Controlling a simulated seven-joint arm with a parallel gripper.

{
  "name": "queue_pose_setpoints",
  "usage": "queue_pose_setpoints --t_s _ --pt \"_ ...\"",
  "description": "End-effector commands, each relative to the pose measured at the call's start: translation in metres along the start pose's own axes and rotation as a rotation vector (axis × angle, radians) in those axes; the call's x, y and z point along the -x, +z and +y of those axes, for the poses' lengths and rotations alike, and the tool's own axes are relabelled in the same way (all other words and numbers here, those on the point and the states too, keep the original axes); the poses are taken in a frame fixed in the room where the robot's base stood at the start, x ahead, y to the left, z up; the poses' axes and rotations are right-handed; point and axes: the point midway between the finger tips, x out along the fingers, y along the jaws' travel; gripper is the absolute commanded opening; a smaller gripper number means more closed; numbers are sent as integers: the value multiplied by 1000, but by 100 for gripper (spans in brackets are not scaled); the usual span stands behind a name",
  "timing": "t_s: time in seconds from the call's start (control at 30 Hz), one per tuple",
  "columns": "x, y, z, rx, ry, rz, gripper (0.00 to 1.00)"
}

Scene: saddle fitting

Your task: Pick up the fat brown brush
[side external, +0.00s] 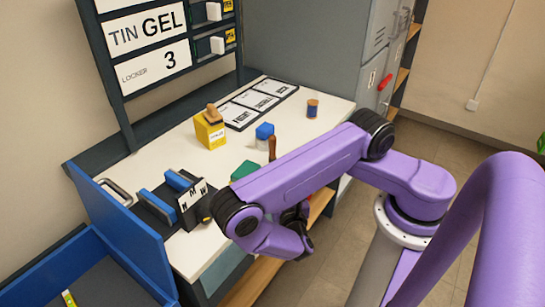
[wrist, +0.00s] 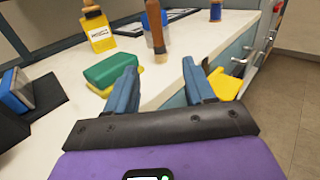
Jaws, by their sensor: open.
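In the side view my arm hides most of the gripper.
A green-and-yellow sponge (wrist: 112,72) lies just left of my left finger. A yellow item (wrist: 226,84) sits below the edge.

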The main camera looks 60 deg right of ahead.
Motion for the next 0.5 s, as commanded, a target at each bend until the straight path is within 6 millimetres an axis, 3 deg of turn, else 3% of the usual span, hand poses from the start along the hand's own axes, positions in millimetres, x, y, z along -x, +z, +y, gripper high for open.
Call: queue_pose_setpoints --t_s 0.5 --pt "-80 0 -2 -5 -10 1 54"
